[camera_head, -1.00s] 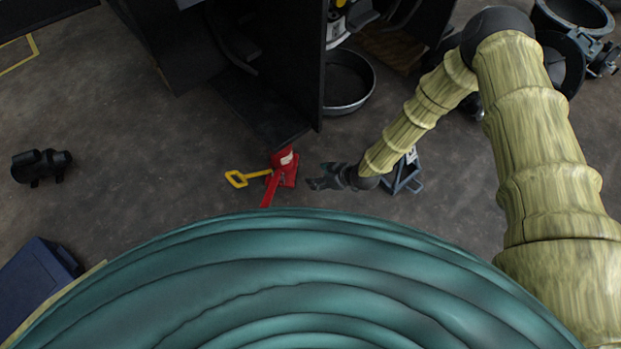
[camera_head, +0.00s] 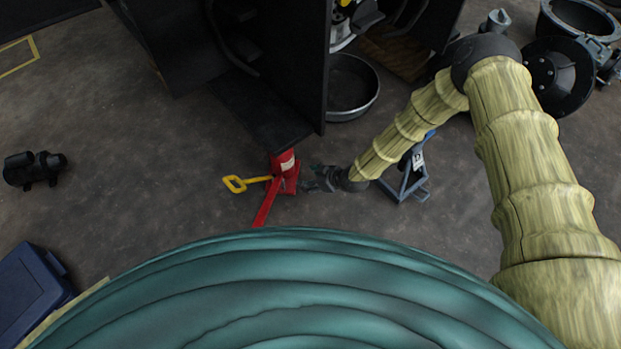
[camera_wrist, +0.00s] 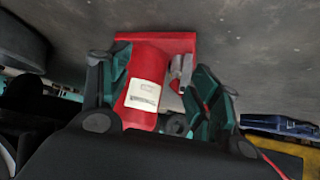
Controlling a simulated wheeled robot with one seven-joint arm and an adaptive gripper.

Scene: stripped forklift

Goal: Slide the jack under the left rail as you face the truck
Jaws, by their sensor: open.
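The red jack (camera_head: 285,172) with a white label stands on the floor at the front end of a dark rail (camera_head: 268,118), in the head view. A yellow handle (camera_head: 240,184) sticks out to its left and a red lever (camera_head: 265,207) towards me. My gripper (camera_head: 308,180) is at the jack's right side, low over the floor. In the wrist view the red jack body (camera_wrist: 146,85) shows between the two open fingers of my gripper (camera_wrist: 165,95). Whether a finger touches it I cannot tell. The rail's underside is hidden.
A blue jack stand (camera_head: 408,180) stands right of my gripper, partly behind my arm. A round black pan (camera_head: 350,88) lies behind. A black motor-like part (camera_head: 34,169) and a blue box (camera_head: 28,285) are at left.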

